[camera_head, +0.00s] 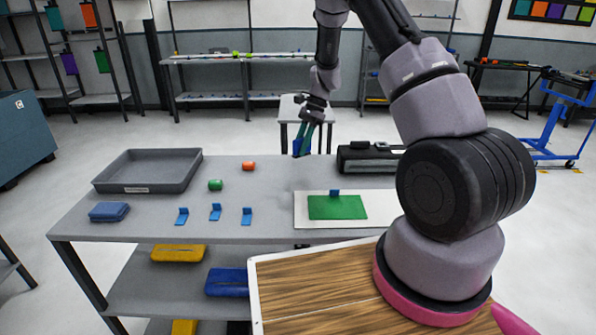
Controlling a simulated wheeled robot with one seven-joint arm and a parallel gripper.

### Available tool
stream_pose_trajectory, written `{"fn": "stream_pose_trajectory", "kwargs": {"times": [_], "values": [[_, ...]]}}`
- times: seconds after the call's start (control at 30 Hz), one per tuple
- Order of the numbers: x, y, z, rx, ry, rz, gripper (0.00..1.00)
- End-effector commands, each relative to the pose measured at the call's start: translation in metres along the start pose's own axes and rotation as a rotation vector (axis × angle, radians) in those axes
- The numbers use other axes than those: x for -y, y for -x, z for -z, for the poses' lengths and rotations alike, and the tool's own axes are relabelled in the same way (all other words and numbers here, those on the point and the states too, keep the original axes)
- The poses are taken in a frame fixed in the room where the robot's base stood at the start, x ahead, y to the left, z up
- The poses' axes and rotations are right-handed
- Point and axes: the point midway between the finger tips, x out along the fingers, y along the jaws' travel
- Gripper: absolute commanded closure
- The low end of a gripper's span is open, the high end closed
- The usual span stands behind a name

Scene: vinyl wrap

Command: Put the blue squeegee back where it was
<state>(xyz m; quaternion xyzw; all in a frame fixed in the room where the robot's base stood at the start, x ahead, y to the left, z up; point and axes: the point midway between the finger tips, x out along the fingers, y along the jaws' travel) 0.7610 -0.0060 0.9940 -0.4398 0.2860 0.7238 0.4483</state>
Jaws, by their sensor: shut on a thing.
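My gripper (304,142) is at the back edge of the grey table (240,232), above the tabletop and left of the black case. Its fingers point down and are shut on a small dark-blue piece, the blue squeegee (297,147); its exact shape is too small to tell. A green vinyl sheet (338,208) lies on a white board (302,222) at the table's right, with a small blue piece (335,193) at the sheet's back edge. Three small blue angled pieces (215,212) stand in a row at the front middle.
A grey tray (196,170) sits at the back left, with a blue folded cloth (109,212) before it. A black case (368,160) stands back right. Tabletop between rolls and board is clear.

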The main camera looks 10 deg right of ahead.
Motion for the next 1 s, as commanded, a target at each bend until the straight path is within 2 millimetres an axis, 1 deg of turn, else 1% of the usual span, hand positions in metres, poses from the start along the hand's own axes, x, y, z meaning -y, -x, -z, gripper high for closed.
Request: {"fn": "stream_pose_trajectory", "kwargs": {"times": [0.03,0.1,0.2,0.3,0.4,0.47,0.7,0.93,1.0], "values": [[0.008,0.005,-0.004,-0.011,-0.097,0.057,1.00],[0.018,0.011,-0.005,-0.025,-0.237,0.131,1.00],[0.028,0.018,-0.006,-0.041,-0.392,0.208,1.00],[0.035,0.025,-0.005,-0.052,-0.497,0.259,1.00],[0.038,0.026,-0.003,-0.059,-0.555,0.283,1.00],[0.039,0.022,0.000,-0.059,-0.573,0.290,1.00],[0.040,-0.016,0.019,-0.060,-0.581,0.291,1.00],[0.040,-0.033,0.028,-0.060,-0.577,0.292,1.00],[0.040,-0.041,0.032,-0.059,-0.579,0.290,1.00]]}}
